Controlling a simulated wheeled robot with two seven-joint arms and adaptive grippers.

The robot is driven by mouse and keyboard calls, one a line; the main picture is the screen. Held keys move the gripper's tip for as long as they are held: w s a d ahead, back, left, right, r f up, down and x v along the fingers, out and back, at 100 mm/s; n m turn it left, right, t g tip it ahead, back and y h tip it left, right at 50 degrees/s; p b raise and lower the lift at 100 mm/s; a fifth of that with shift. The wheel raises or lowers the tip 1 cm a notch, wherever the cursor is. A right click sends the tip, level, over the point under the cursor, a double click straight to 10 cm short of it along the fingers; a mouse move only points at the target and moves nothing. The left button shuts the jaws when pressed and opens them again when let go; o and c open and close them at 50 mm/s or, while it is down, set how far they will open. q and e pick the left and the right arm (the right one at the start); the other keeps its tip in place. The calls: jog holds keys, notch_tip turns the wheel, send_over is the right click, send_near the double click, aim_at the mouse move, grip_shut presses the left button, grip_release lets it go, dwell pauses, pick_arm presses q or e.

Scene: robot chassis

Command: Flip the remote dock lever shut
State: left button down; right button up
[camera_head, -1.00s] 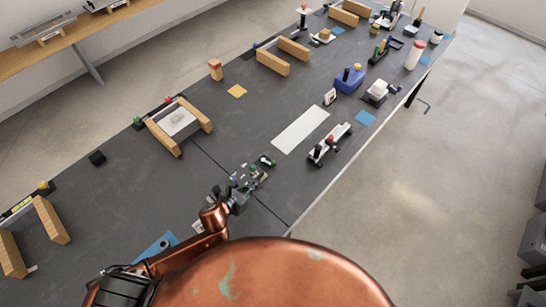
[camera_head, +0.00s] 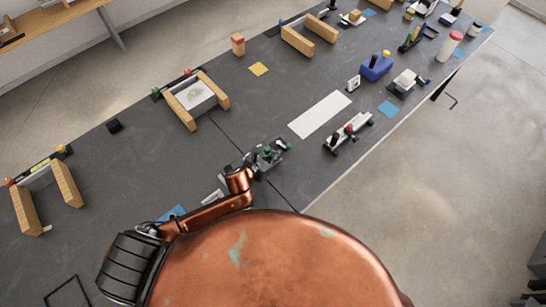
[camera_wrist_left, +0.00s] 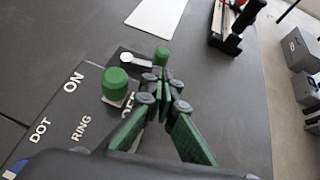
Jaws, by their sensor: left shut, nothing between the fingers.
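My left gripper (camera_wrist_left: 163,80) is shut and empty in the left wrist view, its green-padded fingers together. A lever with a green knob (camera_wrist_left: 162,55) lies just beyond the fingertips, its pale arm on a small black base (camera_wrist_left: 125,60). I cannot tell whether the fingertips touch it. A second green knob (camera_wrist_left: 116,82) stands left of the fingers on a panel (camera_wrist_left: 85,110) marked ON, DOT and RING; another label is partly hidden by the fingers. In the head view my left gripper (camera_head: 262,165) is over this hardware, with a green knob (camera_head: 287,143) to its right. My right gripper is not in view.
A white sheet (camera_head: 320,114) lies on the dark table beyond the lever. A white rail device with a red knob (camera_head: 348,132) stands to the right, near the table edge. Wooden blocks flank a tray (camera_head: 193,97) at the left. Bare table lies between them.

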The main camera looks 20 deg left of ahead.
aim_at(287, 148)
pick_arm(q)
jog(key=x, duration=0.2)
jog(key=shift+w+d+f, duration=0.15)
jog(key=shift+w+f, duration=0.05)
jog(key=shift+w, duration=0.1)
jog(key=shift+w+d+f, duration=0.2)
jog(key=shift+w+f, duration=0.1)
jog(key=shift+w, duration=0.3)
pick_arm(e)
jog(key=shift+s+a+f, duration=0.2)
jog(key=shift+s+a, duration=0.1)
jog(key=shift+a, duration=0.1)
pick_arm(q)
jog(key=shift+f, duration=0.1)
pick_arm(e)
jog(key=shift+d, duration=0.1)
pick_arm(q)
jog(key=shift+w+d+n+y, duration=0.1)
jog(key=shift+d+n+y, duration=0.1)
jog(key=shift+n+y, duration=0.15)
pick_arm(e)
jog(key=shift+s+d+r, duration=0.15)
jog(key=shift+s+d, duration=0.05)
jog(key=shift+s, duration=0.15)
